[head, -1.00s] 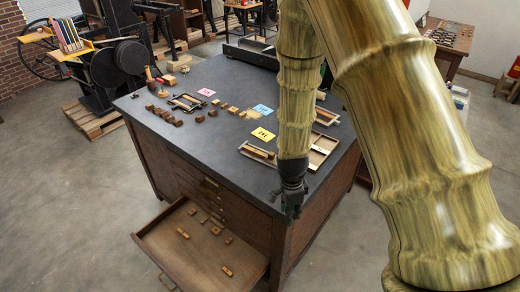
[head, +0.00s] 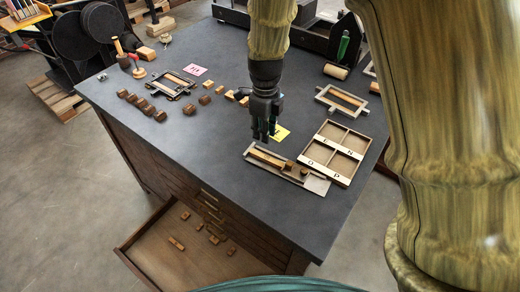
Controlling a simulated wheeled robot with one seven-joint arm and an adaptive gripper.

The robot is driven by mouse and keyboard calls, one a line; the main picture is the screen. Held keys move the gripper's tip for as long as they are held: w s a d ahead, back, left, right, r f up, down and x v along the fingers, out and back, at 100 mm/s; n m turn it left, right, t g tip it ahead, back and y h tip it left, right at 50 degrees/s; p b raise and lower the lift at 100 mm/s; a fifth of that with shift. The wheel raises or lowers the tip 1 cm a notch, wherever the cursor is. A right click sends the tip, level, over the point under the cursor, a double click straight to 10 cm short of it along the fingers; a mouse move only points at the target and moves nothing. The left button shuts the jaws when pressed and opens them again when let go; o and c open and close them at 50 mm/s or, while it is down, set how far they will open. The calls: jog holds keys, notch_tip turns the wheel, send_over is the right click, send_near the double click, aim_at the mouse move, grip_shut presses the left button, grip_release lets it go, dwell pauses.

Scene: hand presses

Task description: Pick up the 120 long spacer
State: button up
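Several small wooden blocks lie in the open drawer (head: 170,258); the longer ones include a block at the left (head: 177,243) and one at the front (head: 231,251). I cannot read any marking, so I cannot tell which piece is the 120 long spacer. A composing-stick-like tray (head: 316,185) on the table holds a long wooden strip (head: 266,158) and small blocks. My gripper (head: 264,138) points down over the table, just behind that tray and beside a yellow card (head: 281,132). It partly hides the card. I see nothing held; its finger opening is too small to judge.
A four-compartment lettered tray (head: 355,143) stands right of the stick-like tray. Several dark blocks (head: 142,104), a framed piece (head: 172,84) and a pink card (head: 194,70) lie at the left. The table's (head: 200,150) front middle is clear. My arm hides the right side.

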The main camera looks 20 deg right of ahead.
send_near(265, 156)
jog(key=s+f, duration=0.1)
jog(key=s+f+p, duration=0.1)
jog(key=s, duration=0.1)
jog(key=shift+d, duration=0.2)
jog(key=w+f, duration=0.1)
jog(key=f, duration=0.1)
jog(key=w+f+p, duration=0.1)
jog(key=w+f, duration=0.1)
jog(key=shift+w+a, duration=0.15)
jog(key=shift+w, duration=0.1)
jog(key=shift+f+p, duration=0.3)
jog(key=shift+s+f, duration=0.15)
jog(key=shift+f, duration=0.15)
jog(key=shift+s+f+p, duration=0.35)
jog(key=shift+s, duration=0.7)
jog(key=shift+w+f, duration=0.65)
jog(key=shift+w, duration=0.15)
jog(key=shift+s+r, duration=0.25)
jog(key=shift+s, duration=0.05)
jog(key=c, duration=0.4)
jog(key=shift+w, duration=0.15)
grip_shut()
